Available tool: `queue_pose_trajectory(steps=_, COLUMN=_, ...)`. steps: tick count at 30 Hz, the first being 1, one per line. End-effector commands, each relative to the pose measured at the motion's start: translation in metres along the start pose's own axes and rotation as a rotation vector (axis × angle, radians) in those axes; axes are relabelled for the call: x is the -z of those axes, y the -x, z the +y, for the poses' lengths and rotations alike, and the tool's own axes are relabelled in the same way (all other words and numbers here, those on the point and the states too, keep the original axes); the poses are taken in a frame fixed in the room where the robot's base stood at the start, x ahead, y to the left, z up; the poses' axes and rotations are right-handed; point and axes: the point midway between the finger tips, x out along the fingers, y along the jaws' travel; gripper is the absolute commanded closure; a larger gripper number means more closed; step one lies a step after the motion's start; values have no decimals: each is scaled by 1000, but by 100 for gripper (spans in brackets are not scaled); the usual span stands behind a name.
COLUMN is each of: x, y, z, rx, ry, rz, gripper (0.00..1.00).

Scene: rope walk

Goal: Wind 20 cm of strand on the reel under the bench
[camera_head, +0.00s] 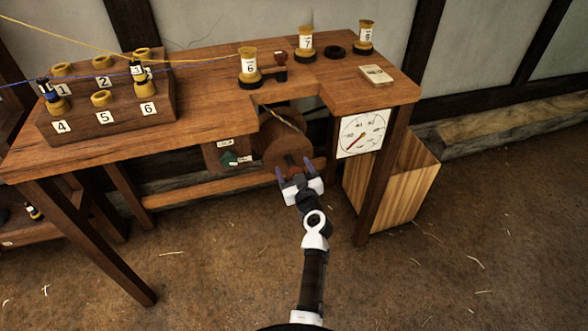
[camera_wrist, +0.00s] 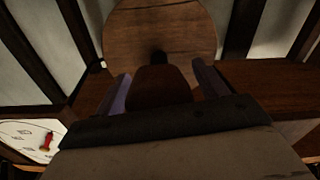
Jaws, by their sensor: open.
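The reel (camera_head: 272,146) is a round brown wooden disc under the bench, with strand running down to it through the notch in the bench front. In the wrist view its round face (camera_wrist: 160,28) fills the top, with a dark peg at its lower middle. My gripper (camera_head: 296,168) is open just in front of the reel's lower edge. In the wrist view my gripper's purple fingers (camera_wrist: 163,88) stand either side of a brown block (camera_wrist: 155,84). I cannot tell whether they touch it, or whether it is a handle of the reel.
The bench (camera_head: 205,85) carries a numbered spool block (camera_head: 110,118), several yellow spools and a small card (camera_head: 376,75). A white dial (camera_head: 362,132) hangs at the bench's right front, beside a wooden bin (camera_head: 412,180). A green knob (camera_head: 229,158) sits left of the reel. The floor in front is open.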

Motion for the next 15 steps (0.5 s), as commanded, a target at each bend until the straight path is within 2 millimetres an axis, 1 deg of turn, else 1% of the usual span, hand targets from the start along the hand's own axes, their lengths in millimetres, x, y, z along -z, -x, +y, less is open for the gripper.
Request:
queue_pose_trajectory(steps=2, x=0, y=0, z=0, rx=0, ry=0, rz=0, gripper=29)
queue_pose_trajectory(steps=9, x=0, y=0, z=0, rx=0, ry=0, rz=0, gripper=61)
queue_pose_trajectory(steps=12, x=0, y=0, z=0, rx=0, ry=0, rz=0, gripper=72)
queue_pose_trajectory(steps=15, x=0, y=0, z=0, rx=0, ry=-2, rz=0, gripper=72)
